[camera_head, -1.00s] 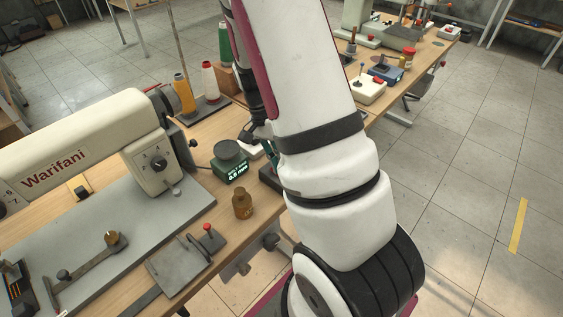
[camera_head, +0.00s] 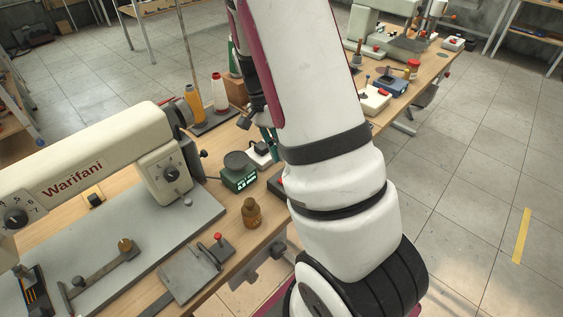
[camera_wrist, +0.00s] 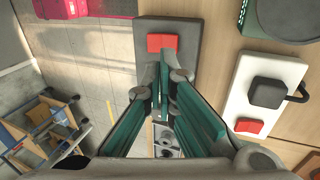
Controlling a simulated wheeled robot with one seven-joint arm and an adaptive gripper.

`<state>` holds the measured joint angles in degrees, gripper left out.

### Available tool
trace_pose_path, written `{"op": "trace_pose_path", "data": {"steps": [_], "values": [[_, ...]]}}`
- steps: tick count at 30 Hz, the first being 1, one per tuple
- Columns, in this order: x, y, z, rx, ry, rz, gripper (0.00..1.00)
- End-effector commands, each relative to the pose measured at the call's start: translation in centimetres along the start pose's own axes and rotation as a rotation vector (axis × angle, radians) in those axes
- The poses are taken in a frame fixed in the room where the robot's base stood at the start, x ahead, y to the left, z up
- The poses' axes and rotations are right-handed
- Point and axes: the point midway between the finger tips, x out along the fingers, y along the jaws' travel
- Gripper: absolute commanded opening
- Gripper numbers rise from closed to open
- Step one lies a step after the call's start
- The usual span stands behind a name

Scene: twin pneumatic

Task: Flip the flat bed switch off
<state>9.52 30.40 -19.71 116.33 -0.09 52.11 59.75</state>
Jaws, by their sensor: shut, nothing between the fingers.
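A dark grey switch box with a red rocker (camera_wrist: 162,43) sits at the table edge in the wrist view. The box (camera_wrist: 205,55) also shows in the head view (camera_head: 275,184), partly hidden by my arm. I cannot tell the rocker's position. My gripper (camera_wrist: 164,72) is shut and empty, with its fingertips just below the red rocker in the picture; contact cannot be told. The cream flat bed machine marked Warifani (camera_head: 90,165) stands at left in the head view.
Thread cones (camera_head: 220,95) stand behind. A second bench (camera_head: 425,75) with a machine lies at the upper right. Open tiled floor (camera_head: 470,190) lies to the right.

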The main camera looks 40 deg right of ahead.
Motion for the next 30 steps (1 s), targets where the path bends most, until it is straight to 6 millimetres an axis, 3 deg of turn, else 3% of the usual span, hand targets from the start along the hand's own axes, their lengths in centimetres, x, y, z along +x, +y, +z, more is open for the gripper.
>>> {"op": "trace_pose_path", "data": {"steps": [6, 12, 26, 30], "values": [[-4.5, -0.1, -0.1, 0.001, 0.001, -0.003, 0.00], [-6.9, -0.1, -0.1, 0.001, 0.000, -0.001, 0.00], [-7.5, -0.1, 0.0, 0.001, -0.001, 0.002, 0.00], [-7.8, -1.3, 0.3, 0.001, -0.001, -0.001, 0.00]]}}
